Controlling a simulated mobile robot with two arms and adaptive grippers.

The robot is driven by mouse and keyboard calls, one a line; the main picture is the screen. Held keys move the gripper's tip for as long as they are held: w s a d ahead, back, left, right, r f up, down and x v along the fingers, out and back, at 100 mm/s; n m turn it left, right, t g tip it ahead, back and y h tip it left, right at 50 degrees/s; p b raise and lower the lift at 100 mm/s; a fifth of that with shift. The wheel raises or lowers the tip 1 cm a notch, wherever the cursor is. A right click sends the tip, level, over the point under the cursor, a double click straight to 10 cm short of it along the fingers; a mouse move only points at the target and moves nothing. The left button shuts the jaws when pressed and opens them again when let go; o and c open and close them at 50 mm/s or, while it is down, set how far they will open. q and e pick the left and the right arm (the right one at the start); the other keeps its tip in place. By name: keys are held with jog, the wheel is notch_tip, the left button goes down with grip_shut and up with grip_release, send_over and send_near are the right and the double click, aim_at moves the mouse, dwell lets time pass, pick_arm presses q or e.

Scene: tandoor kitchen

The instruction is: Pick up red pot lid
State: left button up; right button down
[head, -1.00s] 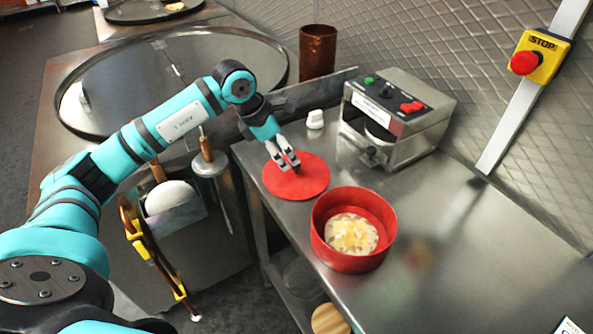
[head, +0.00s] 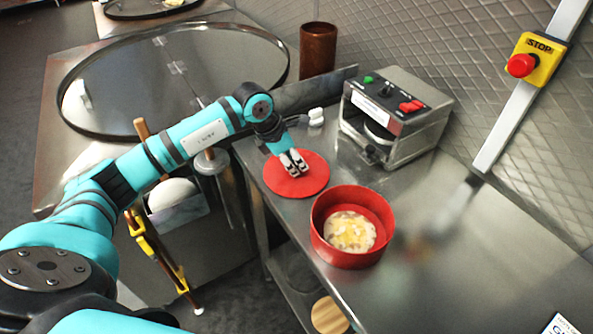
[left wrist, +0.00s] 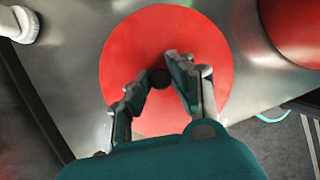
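The red pot lid (head: 312,184) is a flat red disc with a small dark knob. It lies on the steel counter, and also fills the middle of the left wrist view (left wrist: 120,60). My left gripper (head: 296,170) points down over the lid. In the left wrist view its fingers (left wrist: 158,82) stand apart on either side of the dark knob (left wrist: 158,78), with no clear grip on it. The fingers hide the knob in the head view. My right gripper is out of view.
The open red pot (head: 325,240) with pale and yellow food stands in front of the lid, to the right. A steel machine (head: 420,128) with buttons and a small white object (head: 316,117) stand behind. A brown cylinder (head: 318,50) is farther back.

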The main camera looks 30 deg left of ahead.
pick_arm(q)
grip_shut()
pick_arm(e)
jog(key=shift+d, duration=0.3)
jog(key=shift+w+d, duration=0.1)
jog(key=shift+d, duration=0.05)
